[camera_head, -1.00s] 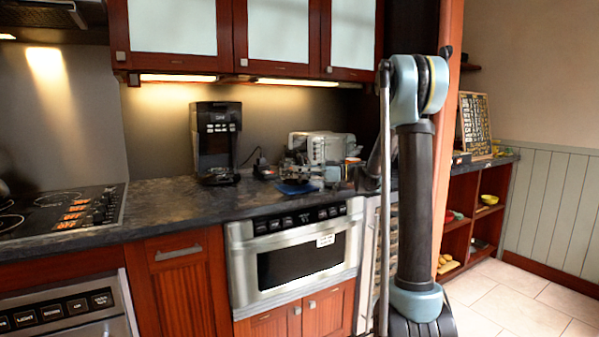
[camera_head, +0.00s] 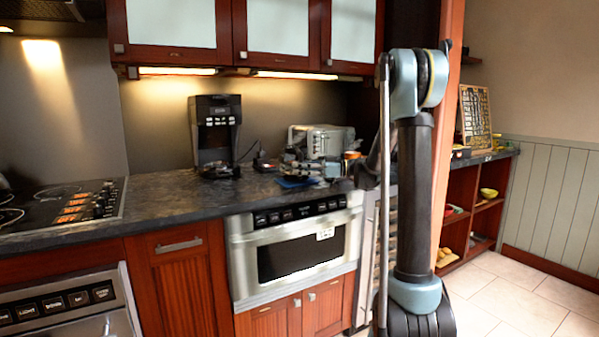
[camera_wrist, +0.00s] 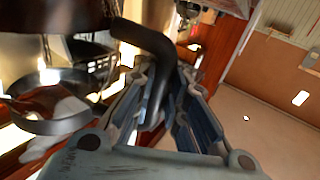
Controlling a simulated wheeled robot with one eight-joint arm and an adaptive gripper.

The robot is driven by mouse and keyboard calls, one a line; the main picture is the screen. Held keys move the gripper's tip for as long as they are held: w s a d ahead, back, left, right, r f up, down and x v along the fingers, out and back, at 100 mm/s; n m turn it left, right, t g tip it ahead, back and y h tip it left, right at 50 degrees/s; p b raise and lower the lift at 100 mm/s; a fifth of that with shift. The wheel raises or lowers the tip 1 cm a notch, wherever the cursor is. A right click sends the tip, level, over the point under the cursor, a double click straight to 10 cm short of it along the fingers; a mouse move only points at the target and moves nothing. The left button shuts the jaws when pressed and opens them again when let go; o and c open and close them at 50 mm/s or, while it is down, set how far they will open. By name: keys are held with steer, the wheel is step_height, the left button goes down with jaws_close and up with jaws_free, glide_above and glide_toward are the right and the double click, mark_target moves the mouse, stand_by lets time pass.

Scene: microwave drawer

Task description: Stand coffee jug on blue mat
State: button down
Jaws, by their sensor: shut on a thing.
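In the wrist view my gripper (camera_wrist: 172,112) is closed around a black curved handle (camera_wrist: 145,35), which I take to be the coffee jug's. A dark brown rounded body (camera_wrist: 55,15) at the upper left looks like the jug, cut off by the frame edge. In the head view my gripper (camera_head: 306,169) is small and cluttered, over the counter in front of the toaster. The blue mat (camera_head: 292,184) shows as a small blue patch on the counter just below it. I cannot make out the jug in the head view, nor whether it touches the mat.
A black coffee maker (camera_head: 214,135) stands on the dark counter (camera_head: 165,195), left of the mat. A silver toaster (camera_head: 322,140) is close behind my gripper. A cooktop (camera_head: 60,205) lies at far left. The counter between cooktop and coffee maker is clear.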

steer(key=shift+f, duration=0.25)
stand_by(0.5)
steer(key=c, duration=1.5)
jaws_free()
steer(key=shift+d, duration=0.1)
